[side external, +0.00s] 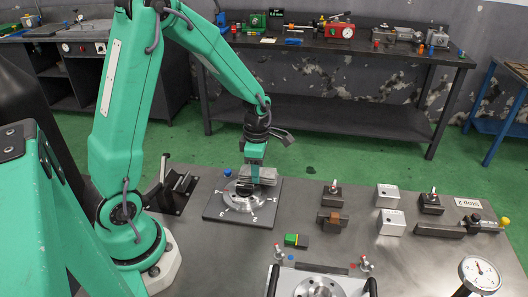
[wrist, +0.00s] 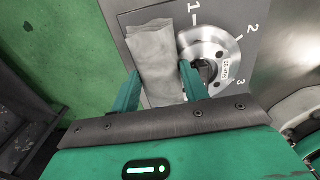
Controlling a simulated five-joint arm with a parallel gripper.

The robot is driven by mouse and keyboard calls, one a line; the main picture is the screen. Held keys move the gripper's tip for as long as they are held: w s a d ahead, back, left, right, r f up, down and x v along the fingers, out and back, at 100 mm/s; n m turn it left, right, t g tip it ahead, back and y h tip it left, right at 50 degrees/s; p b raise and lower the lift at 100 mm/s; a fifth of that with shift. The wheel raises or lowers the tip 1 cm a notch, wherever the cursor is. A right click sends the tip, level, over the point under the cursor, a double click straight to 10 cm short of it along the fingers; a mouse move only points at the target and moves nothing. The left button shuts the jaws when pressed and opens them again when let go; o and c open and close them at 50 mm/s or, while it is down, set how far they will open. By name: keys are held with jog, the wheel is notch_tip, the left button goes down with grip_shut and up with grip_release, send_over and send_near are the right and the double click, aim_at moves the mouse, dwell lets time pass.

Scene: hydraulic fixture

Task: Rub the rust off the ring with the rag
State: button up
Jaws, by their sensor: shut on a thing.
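The rag (wrist: 155,50) is a light grey folded cloth. My gripper (wrist: 160,80) is shut on it, with one green finger at each side of the cloth. In the side external view, my gripper (side external: 252,172) points down and the rag (side external: 268,176) is over the far part of the ring. The ring (side external: 243,200) is a round metal piece on a dark square plate marked with numbers. In the wrist view the ring (wrist: 226,42) is just right of the rag. I cannot tell whether the rag touches it. No rust is clear on the visible part.
A black block with a lever (side external: 176,190) stands left of the plate. Small grey blocks (side external: 391,222) and a green-yellow block (side external: 296,240) sit to the right. A framed fixture (side external: 318,284) and a gauge (side external: 481,274) are at the front. Bare bench lies between.

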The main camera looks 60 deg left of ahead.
jog(key=shift+w+d, duration=0.25)
jog(key=shift+d, duration=0.05)
jog(key=shift+s+a, duration=0.65)
jog(key=shift+s, duration=0.05)
jog(key=shift+w+d, duration=0.1)
jog(key=shift+w+d, duration=0.55)
jog(key=shift+w, duration=0.05)
jog(key=shift+s+a, duration=0.1)
jog(key=shift+s+a+f, duration=0.1)
jog(key=shift+s+a, duration=0.45)
jog(key=shift+s, duration=0.05)
